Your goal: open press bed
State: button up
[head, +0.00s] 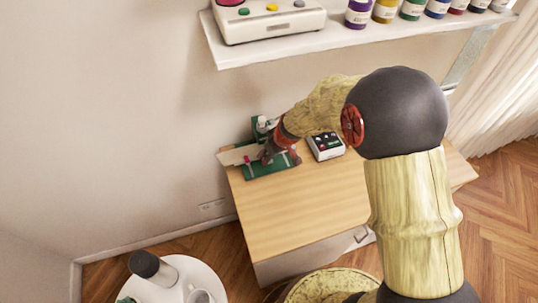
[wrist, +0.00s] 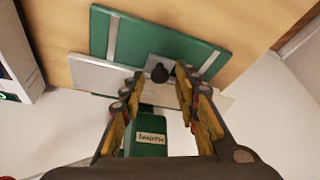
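The press stands on the wooden cabinet top, with a green base plate (wrist: 185,40) and a pale metal plate (wrist: 95,77) lying across it. A black knob (wrist: 160,73) sits on the metal plate. A green press body (wrist: 150,130) with a label shows between my fingers in the wrist view. My gripper (wrist: 158,78) has its fingers apart, with tips on either side of the knob; whether they touch it I cannot tell. In the head view my gripper (head: 279,158) reaches down over the green base (head: 272,172) and partly hides the press.
A small control box (head: 325,146) stands on the cabinet top (head: 300,205) right of the press. A wall shelf (head: 330,48) above holds a white button panel (head: 270,20) and several jars. A round white table (head: 185,275) stands at lower left.

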jog(key=c, duration=0.6)
grip_shut()
